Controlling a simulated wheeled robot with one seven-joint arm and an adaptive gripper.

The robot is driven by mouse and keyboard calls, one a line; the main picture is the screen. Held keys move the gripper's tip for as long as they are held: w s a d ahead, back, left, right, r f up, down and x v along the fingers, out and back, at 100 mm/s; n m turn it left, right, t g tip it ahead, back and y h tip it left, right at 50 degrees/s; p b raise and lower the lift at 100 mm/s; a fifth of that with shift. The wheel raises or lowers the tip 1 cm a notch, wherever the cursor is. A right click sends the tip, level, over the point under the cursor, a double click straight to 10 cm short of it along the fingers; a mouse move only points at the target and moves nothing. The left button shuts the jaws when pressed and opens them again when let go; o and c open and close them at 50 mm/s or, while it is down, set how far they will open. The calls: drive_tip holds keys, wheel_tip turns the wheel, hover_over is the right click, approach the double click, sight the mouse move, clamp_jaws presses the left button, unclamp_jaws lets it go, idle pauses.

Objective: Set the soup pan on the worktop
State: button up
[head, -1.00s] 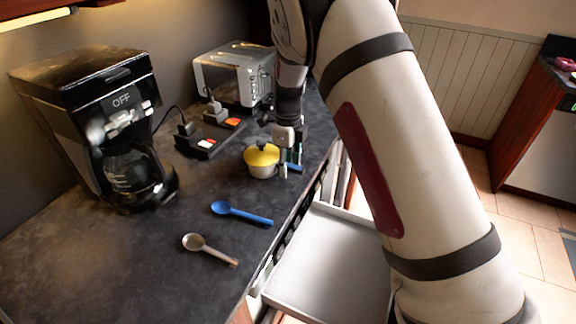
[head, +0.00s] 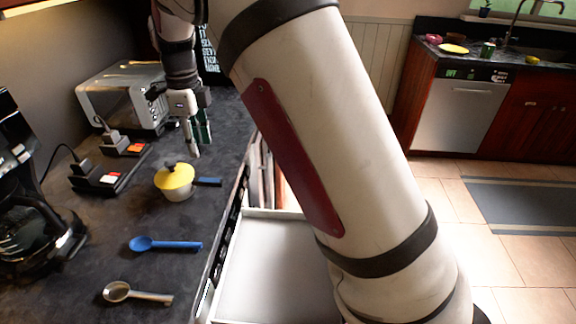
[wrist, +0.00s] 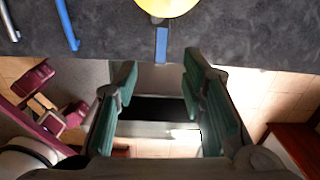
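The soup pan (head: 176,183) has a yellow lid, a pale body and a blue handle. It sits upright on the dark worktop (head: 130,215), with its handle pointing right toward the front edge. In the wrist view, its yellow lid (wrist: 166,6) is cut off at the top and the handle points down toward my fingers. My gripper (head: 199,142) is above the worktop, apart from the pan and a little beyond it in the head view. In the wrist view, my gripper (wrist: 160,85) has its green-padded fingers spread, with nothing between them.
An open, empty drawer (head: 265,265) juts out below the worktop's edge. A blue spoon (head: 165,244) and a metal spoon (head: 137,294) lie nearer. A coffee maker (head: 30,215), black charging blocks (head: 105,172) and a toaster (head: 125,90) stand at the left and back.

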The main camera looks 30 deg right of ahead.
drive_tip(key=s+d+r+n+t+y, duration=0.1)
drive_tip(key=s+d+r+n, duration=0.2)
drive_tip(key=s+r+n, duration=0.4)
drive_tip(key=s+d+r+n+t, duration=0.1)
drive_tip(key=s+d+r+n, duration=0.35)
drive_tip(key=s, duration=0.45)
drive_tip(key=s+d+n+t+h, duration=0.1)
drive_tip(key=s+d+n+t, duration=0.1)
drive_tip(key=s+n, duration=1)
drive_tip(key=shift+s+d+f+t, duration=0.3)
drive_tip(key=shift+s+f+t, duration=0.1)
drive_tip(key=shift+s, duration=2.25)
drive_tip(key=shift+n, duration=0.25)
